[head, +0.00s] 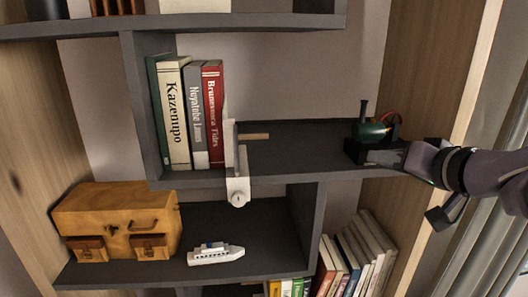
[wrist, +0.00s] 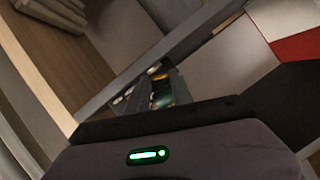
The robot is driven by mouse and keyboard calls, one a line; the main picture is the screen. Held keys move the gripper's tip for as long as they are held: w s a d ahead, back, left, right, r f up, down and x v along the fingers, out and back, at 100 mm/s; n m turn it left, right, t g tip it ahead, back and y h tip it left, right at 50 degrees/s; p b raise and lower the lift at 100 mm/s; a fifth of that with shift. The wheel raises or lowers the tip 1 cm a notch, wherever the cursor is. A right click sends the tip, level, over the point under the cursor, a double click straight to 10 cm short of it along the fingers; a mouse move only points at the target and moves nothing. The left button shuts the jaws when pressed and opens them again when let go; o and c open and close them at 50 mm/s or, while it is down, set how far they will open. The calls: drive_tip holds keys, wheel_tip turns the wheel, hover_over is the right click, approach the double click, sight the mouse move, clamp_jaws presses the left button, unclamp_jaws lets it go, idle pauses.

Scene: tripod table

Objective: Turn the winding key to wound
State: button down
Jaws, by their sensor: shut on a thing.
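A small green toy engine (head: 372,131) with a dark funnel and reddish-orange curved parts stands on the right end of the middle shelf. Part of it shows in the wrist view (wrist: 160,95), just beyond the dark edge of my gripper. My gripper (head: 396,155) reaches in from the right at the engine's near side, low by its base. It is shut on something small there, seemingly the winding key. The key itself is hidden by the gripper, so I cannot tell how far it is turned.
Below are a wooden chest (head: 118,215), a toy ship (head: 215,254) and more books (head: 355,255). A wooden side panel (head: 425,75) stands close on the right.

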drive_tip(key=m+b, duration=0.1)
drive_tip(key=m+y+b, duration=0.1)
drive_tip(key=b, duration=0.1)
drive_tip(key=m+b, duration=0.1)
drive_tip(key=b, duration=0.1)
drive_tip(key=shift+d+f+t+y, duration=0.2)
drive_tip(key=shift+f+t+y, duration=0.1)
drive_tip(key=shift+y, duration=0.1)
drive_tip(key=c, duration=1.1)
unclamp_jaws()
drive_tip(key=shift+r, duration=0.15)
